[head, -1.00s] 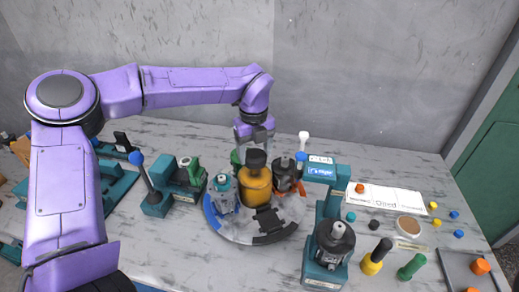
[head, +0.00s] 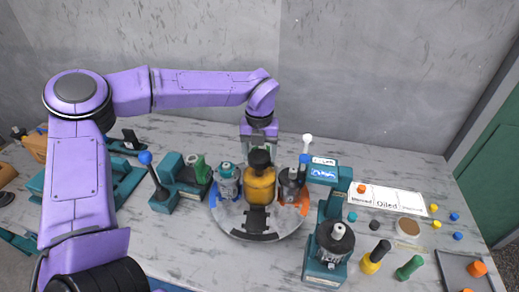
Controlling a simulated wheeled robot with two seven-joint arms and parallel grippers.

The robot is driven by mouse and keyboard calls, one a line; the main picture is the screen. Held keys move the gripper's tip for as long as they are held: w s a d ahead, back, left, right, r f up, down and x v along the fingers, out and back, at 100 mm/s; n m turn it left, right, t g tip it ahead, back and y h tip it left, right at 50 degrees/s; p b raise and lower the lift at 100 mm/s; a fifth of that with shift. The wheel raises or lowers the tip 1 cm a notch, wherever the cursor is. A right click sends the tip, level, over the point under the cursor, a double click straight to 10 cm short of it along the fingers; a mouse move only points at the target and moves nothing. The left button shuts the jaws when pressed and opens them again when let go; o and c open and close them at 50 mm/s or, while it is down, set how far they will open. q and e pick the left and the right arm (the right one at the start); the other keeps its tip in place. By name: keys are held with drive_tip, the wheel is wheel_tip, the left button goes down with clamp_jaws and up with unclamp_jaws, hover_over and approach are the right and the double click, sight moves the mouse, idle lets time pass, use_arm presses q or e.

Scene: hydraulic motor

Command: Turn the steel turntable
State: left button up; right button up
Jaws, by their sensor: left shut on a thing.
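The round steel turntable (head: 239,219) lies on the marbled table, with blue, black and orange parts along its rim. The black part faces the front, blue the left and orange the right. An orange-yellow pot with a black knob (head: 259,187) stands upright near its middle. A grey motor with a teal top (head: 228,183) stands on its left, a dark motor (head: 291,186) on its right.
Teal fixtures (head: 184,182) with a blue-knobbed lever (head: 145,158) stand to the left. A teal stand with a motor (head: 332,247) is close at front right. A yellow bottle (head: 375,257), a green bottle (head: 410,267) and a white label board (head: 387,199) lie farther right.

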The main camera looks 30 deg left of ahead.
use_arm(q)
drive_tip(key=shift+f+m+p, duration=0.15)
drive_tip(key=shift+m+p, duration=0.2)
drive_tip(key=shift+m, duration=0.45)
drive_tip(key=o, duration=1.5)
drive_tip(key=shift+r, duration=0.45)
wheel_tip(320, 180, up, 10)
drive_tip(key=shift+a+f+b, duration=0.1)
drive_tip(key=shift+b, duration=0.8)
